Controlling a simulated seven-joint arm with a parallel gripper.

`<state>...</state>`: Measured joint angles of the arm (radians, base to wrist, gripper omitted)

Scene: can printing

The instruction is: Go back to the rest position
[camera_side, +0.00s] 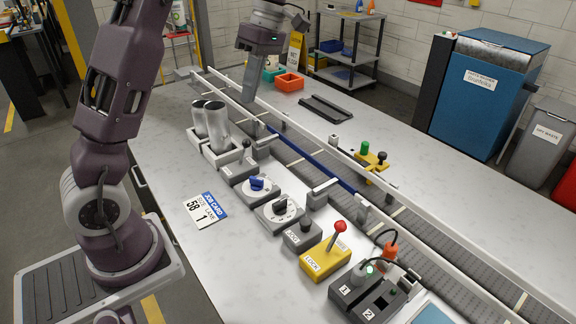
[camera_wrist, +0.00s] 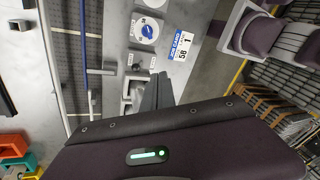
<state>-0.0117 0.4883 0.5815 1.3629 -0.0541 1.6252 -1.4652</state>
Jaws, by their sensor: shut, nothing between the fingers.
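My gripper (camera_side: 247,98) hangs in the upper middle of the side view, above the far stretch of the conveyor. Its fingers are together, point down and hold nothing. In the wrist view the closed fingers (camera_wrist: 160,88) reach up from the dark hand with the green light, over the bench. They are clear of the objects around them. Two silver cans (camera_side: 216,130) stand in a grey holder (camera_side: 222,158) left of the conveyor, apart from my gripper in the side view.
The conveyor (camera_side: 330,175) runs diagonally with raised rails. Along it sit a blue-knob dial (camera_side: 257,186), a black-knob dial (camera_side: 279,210), a yellow LOCK lever (camera_side: 325,262) and a grey two-slot box (camera_side: 366,296). A job card (camera_side: 205,210) lies flat. An orange bin (camera_side: 289,82) stands behind.

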